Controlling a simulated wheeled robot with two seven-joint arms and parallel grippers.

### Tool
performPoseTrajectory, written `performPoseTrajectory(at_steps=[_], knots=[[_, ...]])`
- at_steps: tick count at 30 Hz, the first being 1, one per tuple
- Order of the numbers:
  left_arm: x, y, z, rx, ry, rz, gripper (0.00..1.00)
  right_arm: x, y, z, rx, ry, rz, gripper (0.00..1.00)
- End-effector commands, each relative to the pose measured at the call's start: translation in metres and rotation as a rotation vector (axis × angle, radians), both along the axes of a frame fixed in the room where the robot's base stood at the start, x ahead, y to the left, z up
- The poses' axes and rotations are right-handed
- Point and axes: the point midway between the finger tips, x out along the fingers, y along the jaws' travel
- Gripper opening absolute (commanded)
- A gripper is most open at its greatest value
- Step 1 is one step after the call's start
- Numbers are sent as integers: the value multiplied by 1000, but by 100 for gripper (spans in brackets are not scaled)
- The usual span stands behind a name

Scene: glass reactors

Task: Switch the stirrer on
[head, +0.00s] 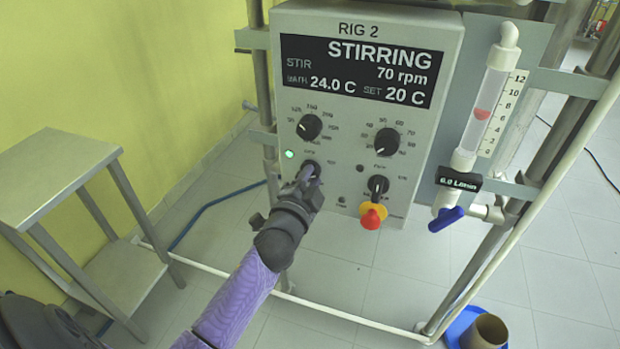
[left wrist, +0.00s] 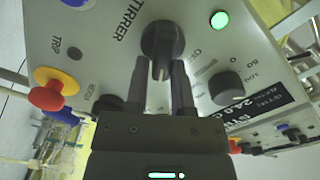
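The control box (head: 455,45) is labelled RIG 2. Its display (head: 360,70) reads STIRRING, 70 rpm, bath 24.0 C, set 20 C. A green lamp (head: 290,154) is lit beside the dark stirrer knob (head: 309,168); the lit lamp also shows in the left wrist view (left wrist: 220,19). My left gripper (head: 308,180) is at this knob and partly hides it. In the left wrist view, its two fingers (left wrist: 161,70) stand on either side of the knob's grip (left wrist: 162,48), with slim gaps apparent. My right gripper is not in view.
More knobs (head: 387,141) sit on the panel, with a red button on a yellow collar (head: 371,217) lower right. A flowmeter (head: 485,110) with a blue valve handle (head: 446,218) stands right. A metal step stand (head: 60,165) is at left.

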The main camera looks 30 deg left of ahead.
Motion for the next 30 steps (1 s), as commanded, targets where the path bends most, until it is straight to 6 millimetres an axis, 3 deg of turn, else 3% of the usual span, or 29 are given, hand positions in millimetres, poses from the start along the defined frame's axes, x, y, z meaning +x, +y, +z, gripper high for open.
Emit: performPoseTrajectory(at_steps=[1, 4, 14, 24, 30], knots=[[0, 0, 0, -1, 1, 0, 42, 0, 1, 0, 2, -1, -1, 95], [0, 0, 0, -1, 0, 0, 60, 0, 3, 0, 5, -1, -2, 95], [-5, -2, 1, -3, -2, 0, 60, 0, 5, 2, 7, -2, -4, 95], [-77, -18, 2, -3, 0, 1, 60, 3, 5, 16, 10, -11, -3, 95], [-96, -23, 1, -2, -1, 0, 60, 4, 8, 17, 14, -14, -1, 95]])
